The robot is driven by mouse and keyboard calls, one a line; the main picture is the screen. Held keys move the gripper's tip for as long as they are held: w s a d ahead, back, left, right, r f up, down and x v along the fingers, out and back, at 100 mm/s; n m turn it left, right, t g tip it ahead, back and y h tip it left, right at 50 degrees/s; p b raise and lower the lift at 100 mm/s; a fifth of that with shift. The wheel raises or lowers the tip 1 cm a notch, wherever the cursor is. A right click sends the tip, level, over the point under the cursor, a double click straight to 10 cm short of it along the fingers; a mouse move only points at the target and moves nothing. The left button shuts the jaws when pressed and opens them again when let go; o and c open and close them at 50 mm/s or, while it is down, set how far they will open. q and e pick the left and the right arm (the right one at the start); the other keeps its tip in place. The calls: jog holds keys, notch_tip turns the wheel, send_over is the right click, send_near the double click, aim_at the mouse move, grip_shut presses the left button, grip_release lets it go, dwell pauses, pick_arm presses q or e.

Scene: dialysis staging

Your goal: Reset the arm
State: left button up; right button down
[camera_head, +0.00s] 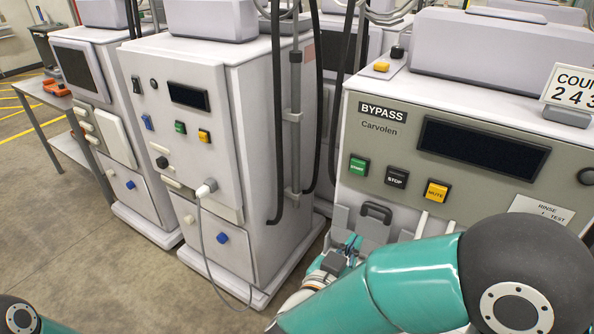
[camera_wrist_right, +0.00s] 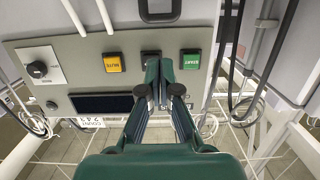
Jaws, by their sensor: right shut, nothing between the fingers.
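My right arm, teal with a dark joint, reaches across the lower right of the head view. My right gripper (camera_head: 350,250) is small there, low in front of the Carvolen machine (camera_head: 400,103), below its green START button (camera_head: 357,165). In the right wrist view, which shows the machine upside down, my right gripper (camera_wrist_right: 158,82) has its fingers together with nothing between them. They overlap the black STOP button (camera_wrist_right: 150,54) in the picture. Whether they touch the machine I cannot tell.
A yellow MUTE button (camera_head: 436,191) and a black handle (camera_head: 377,213) are on the Carvolen machine. A second machine (camera_head: 256,150) stands to the left, with a cable (camera_head: 205,240) hanging down its front. A grey side table (camera_head: 45,97) is farther left. Open floor (camera_head: 70,245) lies at lower left.

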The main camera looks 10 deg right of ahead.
jog(key=w+a+f+n+g+y+p, duration=0.15)
jog(key=f+y, duration=0.35)
jog(key=f, duration=0.6)
jog(key=a+f+n+g+y+p, duration=0.25)
jog(key=f+y, duration=0.25)
jog(key=f, duration=0.5)
jog(key=s+a+f+n+g+y, duration=0.1)
jog(key=s+a+f+g+y, duration=0.1)
jog(key=s+f, duration=0.3)
jog(key=s+a+f+n+g+y, duration=0.1)
jog(key=s+f+g, duration=0.4)
jog(key=s, duration=0.7)
jog(key=shift+a+f+n+y+p, duration=0.35)
jog(key=shift+a+f+y, duration=0.2)
jog(key=shift+y, duration=0.55)
